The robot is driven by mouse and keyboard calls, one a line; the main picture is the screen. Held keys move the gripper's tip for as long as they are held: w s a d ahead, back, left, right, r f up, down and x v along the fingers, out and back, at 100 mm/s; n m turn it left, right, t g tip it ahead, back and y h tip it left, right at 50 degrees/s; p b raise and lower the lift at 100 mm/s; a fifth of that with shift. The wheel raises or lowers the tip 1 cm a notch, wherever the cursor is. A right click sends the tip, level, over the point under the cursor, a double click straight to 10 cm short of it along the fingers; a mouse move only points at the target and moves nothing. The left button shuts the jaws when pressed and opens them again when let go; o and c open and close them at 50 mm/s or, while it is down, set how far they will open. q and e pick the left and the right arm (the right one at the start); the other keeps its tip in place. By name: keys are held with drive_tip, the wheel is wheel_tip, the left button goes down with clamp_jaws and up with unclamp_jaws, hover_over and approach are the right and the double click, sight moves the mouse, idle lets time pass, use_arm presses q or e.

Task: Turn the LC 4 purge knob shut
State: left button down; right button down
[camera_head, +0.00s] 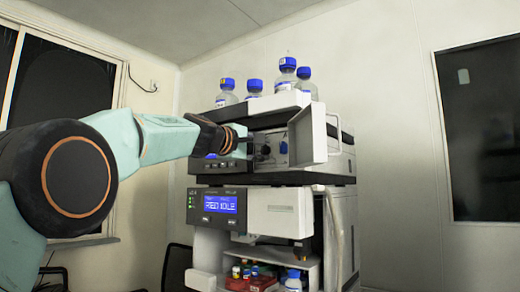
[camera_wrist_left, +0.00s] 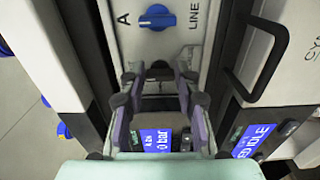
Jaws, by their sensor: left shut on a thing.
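The LC stack (camera_head: 262,210) stands ahead, its upper pump module open at the front. My left gripper (camera_head: 250,146) reaches into this opening from the left. In the left wrist view my left gripper (camera_wrist_left: 159,82) has its two fingers on either side of a dark knob (camera_wrist_left: 159,72), closed on it. The fingers hide most of this knob, so its angle and any label cannot be read. A blue knob (camera_wrist_left: 157,18), between the marks A and LINE, sits apart from the fingers; it also shows in the head view (camera_head: 283,148). My right gripper is not in view.
An open door panel (camera_head: 319,136) sticks out right of the knobs, with a black handle (camera_wrist_left: 262,60) close by. Blue-capped bottles (camera_head: 286,75) stand on top. The lower display (camera_head: 220,204) reads IDLE; the pump display (camera_wrist_left: 157,140) shows bar.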

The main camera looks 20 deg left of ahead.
sight(262, 150)
use_arm(q)
drive_tip(key=shift+a+r, duration=0.15)
drive_tip(key=shift+r, duration=0.1)
drive_tip(key=c, duration=1.4)
unclamp_jaws()
drive_tip(key=shift+o, duration=0.9)
drive_tip(key=shift+w, duration=0.1)
drive_tip(key=shift+w+f, duration=0.25)
drive_tip(key=shift+f, duration=0.05)
drive_tip(key=shift+s+a+r, duration=0.15)
drive_tip(key=shift+s+r, duration=0.05)
drive_tip(key=shift+s, duration=0.6)
drive_tip(key=shift+v, duration=1.05)
drive_tip(key=v, duration=0.8)
drive_tip(key=shift+a+f, duration=0.15)
drive_tip(key=shift+a, duration=0.05)
drive_tip(key=shift+s, duration=0.1)
